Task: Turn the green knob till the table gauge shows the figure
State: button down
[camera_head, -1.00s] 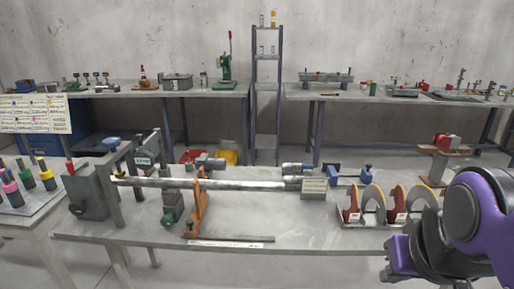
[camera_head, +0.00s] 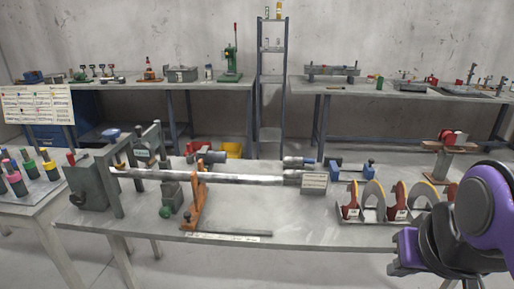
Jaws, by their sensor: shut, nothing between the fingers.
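The green knob (camera_head: 165,212) sits low on the front of a small grey-green block (camera_head: 173,194), left of the orange stand on the near table (camera_head: 300,228). A long metal bar or auger (camera_head: 225,178) runs above, from the left frame to the right. A small boxed unit (camera_head: 145,150) on the left frame may be the gauge; its reading is too small to make out. Part of my purple and dark arm (camera_head: 485,215) shows at the lower right, well away from the knob. My gripper's fingers are not seen.
An orange stand (camera_head: 196,195) is close beside the knob. A grey box with a red handle (camera_head: 88,185) stands left. A rack of discs (camera_head: 385,212) and a red device on a post (camera_head: 452,142) are right. The table's front middle is mostly clear.

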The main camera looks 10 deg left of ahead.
aim_at(165, 213)
jog(key=i+l+u, duration=0.15)
jog(key=l, duration=0.2)
jog(key=l+u, duration=0.15)
jog(key=l, duration=0.2)
jog(key=j+u, duration=0.1)
jog(key=u, duration=0.35)
jog(key=j+u, duration=0.1)
jog(key=u, duration=0.3)
jog(key=i+u, duration=0.1)
jog(key=u, duration=0.35)
jog(key=i+j+u, duration=0.15)
jog(key=j, duration=0.2)
jog(key=k+l, duration=0.1)
jog(key=i+l+u, duration=0.15)
jog(key=i+j+u, duration=0.1)
jog(key=i+u, duration=0.4)
jog(key=i, duration=0.2)
